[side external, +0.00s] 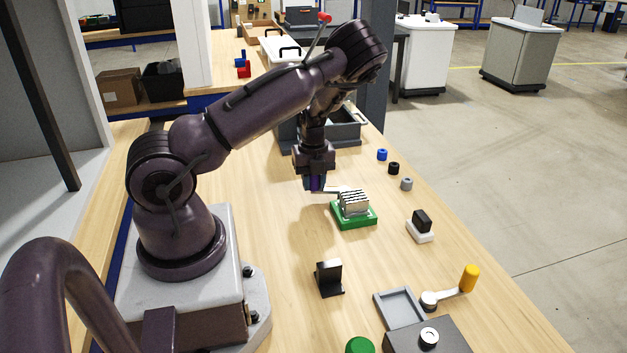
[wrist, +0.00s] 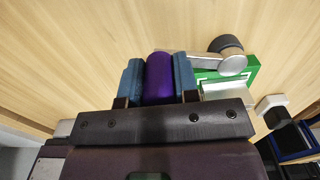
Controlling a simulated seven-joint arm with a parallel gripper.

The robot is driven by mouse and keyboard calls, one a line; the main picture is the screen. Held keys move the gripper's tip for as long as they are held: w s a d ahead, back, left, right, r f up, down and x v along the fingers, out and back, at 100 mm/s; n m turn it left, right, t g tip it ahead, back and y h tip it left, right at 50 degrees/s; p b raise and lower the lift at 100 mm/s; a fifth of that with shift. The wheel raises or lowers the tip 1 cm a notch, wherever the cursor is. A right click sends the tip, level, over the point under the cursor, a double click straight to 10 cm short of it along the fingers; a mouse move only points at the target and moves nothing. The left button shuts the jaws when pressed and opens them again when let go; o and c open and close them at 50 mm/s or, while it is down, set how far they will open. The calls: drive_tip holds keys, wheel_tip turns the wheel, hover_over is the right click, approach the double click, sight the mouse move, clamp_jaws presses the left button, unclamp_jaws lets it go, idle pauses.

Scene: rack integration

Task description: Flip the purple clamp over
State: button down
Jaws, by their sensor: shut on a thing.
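The purple clamp shows in the wrist view as a purple handle (wrist: 159,77) with a silver lever that runs to a round, dark-topped hub (wrist: 226,46) by the green fixture (wrist: 252,72). In the side view only a little purple (side external: 316,183) shows between my fingers, with the lever reaching right behind the fixture's silver finned block (side external: 354,202). My gripper (side external: 315,184) points down, left of the green fixture (side external: 353,222). Its blue fingers (wrist: 158,78) are shut on the purple handle, one on each side. The lower end of the handle is hard to make out in the side view.
A black bracket (side external: 328,278) stands in front on the wooden table. A yellow-handled crank (side external: 469,278), a grey tray (side external: 400,308) and a white-and-black block (side external: 421,226) are to the right. Several small cylinders (side external: 393,168) lie behind. Bare table surrounds the fixture.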

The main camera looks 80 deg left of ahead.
drive_tip(key=c, duration=0.9)
unclamp_jaws()
drive_tip(key=shift+o, duration=0.2)
drive_tip(key=shift+r, duration=0.1)
wheel_tip(320, 180, up, 13)
